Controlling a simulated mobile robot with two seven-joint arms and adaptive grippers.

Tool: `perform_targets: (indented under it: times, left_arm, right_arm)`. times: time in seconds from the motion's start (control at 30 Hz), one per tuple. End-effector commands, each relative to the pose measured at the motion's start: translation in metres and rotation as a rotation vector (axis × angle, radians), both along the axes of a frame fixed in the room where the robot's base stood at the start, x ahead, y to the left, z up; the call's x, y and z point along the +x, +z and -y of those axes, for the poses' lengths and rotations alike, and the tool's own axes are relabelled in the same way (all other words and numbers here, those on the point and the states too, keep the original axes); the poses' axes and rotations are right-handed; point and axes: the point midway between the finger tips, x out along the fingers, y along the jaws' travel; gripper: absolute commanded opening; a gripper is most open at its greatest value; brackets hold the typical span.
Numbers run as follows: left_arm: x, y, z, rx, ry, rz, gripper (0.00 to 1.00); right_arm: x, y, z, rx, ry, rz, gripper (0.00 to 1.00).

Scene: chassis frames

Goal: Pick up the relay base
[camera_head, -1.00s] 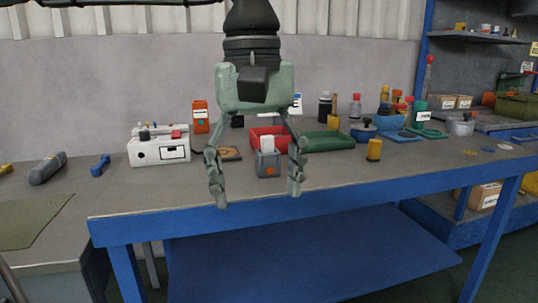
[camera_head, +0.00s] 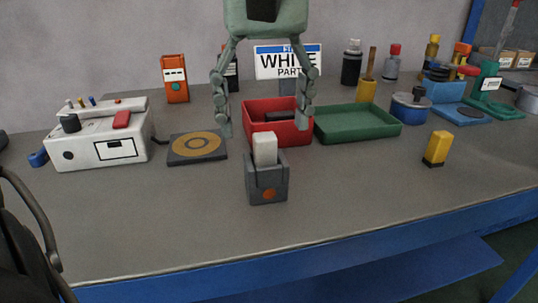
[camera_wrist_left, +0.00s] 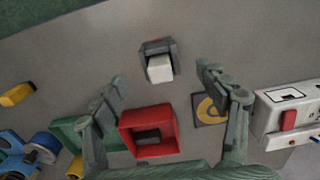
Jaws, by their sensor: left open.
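The relay base appears to be the small dark grey block (camera_head: 267,190) with an orange dot on its front, standing upright on the bench with a white block seated in its top. It also shows in the left wrist view (camera_wrist_left: 157,47), just beyond the fingertips. My left gripper (camera_head: 264,128) is open and empty, with its fingers spread wide. In the head view its fingertips appear above and to either side of the block, apart from it. In the left wrist view the open fingers (camera_wrist_left: 161,76) point towards the block. My right gripper is not in view.
A red bin (camera_head: 297,132) holding a dark item stands close behind the block, beside a green tray (camera_head: 358,123). A dark pad with a tan ring (camera_head: 180,153) and a white device (camera_head: 75,150) lie left. A yellow piece (camera_head: 437,148) stands right. The bench front is clear.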

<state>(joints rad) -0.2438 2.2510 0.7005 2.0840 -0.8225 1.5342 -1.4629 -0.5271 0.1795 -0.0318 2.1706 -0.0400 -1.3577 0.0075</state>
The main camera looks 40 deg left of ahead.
Motion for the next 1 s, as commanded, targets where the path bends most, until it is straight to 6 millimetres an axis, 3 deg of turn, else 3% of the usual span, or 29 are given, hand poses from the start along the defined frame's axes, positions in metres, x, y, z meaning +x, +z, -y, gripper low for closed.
perform_targets:
  times: [0.17, 0.7, 0.97, 1.0]
  left_arm:
    - [-0.001, -0.010, 0.000, 0.001, -0.002, -0.003, 0.74]
    - [0.000, -0.076, -0.001, -0.001, 0.001, 0.000, 0.74]
    - [0.000, -0.078, 0.000, -0.001, 0.003, 0.002, 0.74]
    - [0.000, -0.078, 0.000, -0.001, 0.003, 0.002, 0.69]
  right_arm:
    - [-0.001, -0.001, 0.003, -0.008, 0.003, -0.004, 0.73]
    - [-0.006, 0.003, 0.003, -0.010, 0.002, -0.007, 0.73]
    - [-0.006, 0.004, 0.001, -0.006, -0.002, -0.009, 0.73]
    - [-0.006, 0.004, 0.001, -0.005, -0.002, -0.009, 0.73]
